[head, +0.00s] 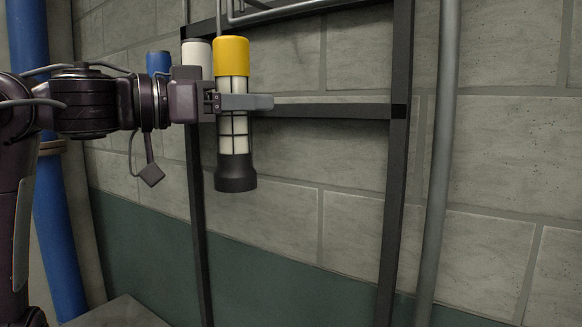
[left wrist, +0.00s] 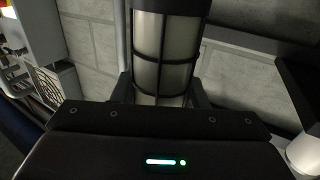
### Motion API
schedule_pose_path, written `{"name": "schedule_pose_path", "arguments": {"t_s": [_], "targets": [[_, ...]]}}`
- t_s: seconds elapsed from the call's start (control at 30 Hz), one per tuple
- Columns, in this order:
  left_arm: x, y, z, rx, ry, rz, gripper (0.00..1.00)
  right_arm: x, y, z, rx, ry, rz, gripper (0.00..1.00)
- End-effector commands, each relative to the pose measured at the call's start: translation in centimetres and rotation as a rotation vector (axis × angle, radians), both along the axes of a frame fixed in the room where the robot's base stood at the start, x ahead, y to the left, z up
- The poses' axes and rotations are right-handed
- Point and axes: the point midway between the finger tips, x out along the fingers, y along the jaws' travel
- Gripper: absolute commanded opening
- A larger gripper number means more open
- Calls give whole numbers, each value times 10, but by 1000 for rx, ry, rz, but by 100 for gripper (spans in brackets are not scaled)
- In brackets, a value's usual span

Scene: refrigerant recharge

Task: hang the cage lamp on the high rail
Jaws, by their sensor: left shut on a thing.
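The cage lamp (head: 233,138) has a yellow top, a pale body with dark cage bars and a black lower end. It hangs upright in the air in the head view. My left gripper (head: 240,102) is shut around its middle. The lamp's caged body (left wrist: 163,50) also fills the upper middle of the left wrist view. A grey metal hook or wire shows just above the yellow top. The high rail (head: 300,11) is the dark bar at the top of the black frame, slightly above the lamp. I cannot tell whether the hook touches the rail. My right gripper is not in view.
A lower dark bar (head: 330,111) of the frame runs behind the lamp. A white cylinder (head: 197,54) and a blue one (head: 158,62) stand behind my gripper. A grey vertical pipe (head: 437,160) is right of the frame. A blue pipe (head: 60,240) stands at left.

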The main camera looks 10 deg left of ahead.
Motion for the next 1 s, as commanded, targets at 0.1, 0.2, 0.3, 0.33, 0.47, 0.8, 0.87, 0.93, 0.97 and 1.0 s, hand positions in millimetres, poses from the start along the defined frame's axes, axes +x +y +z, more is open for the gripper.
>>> {"name": "schedule_pose_path", "arguments": {"t_s": [0.1,0.2,0.3,0.33,0.47,0.8,0.87,0.93,0.97,1.0], "targets": [[-18,18,31,0,-6,34,8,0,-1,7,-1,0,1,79],[-26,26,40,0,-3,49,8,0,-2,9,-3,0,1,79],[-29,29,45,0,-1,56,8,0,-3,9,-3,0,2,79],[-29,29,45,0,-1,56,8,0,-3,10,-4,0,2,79],[-25,25,45,0,-1,54,8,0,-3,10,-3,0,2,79],[-3,9,45,0,0,55,8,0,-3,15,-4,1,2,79],[1,6,45,-1,-1,55,8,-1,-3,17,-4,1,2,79],[5,3,45,-1,-1,55,8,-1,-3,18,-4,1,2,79],[7,1,45,0,0,54,8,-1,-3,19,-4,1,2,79],[10,-1,45,0,0,55,8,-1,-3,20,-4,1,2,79]]}}
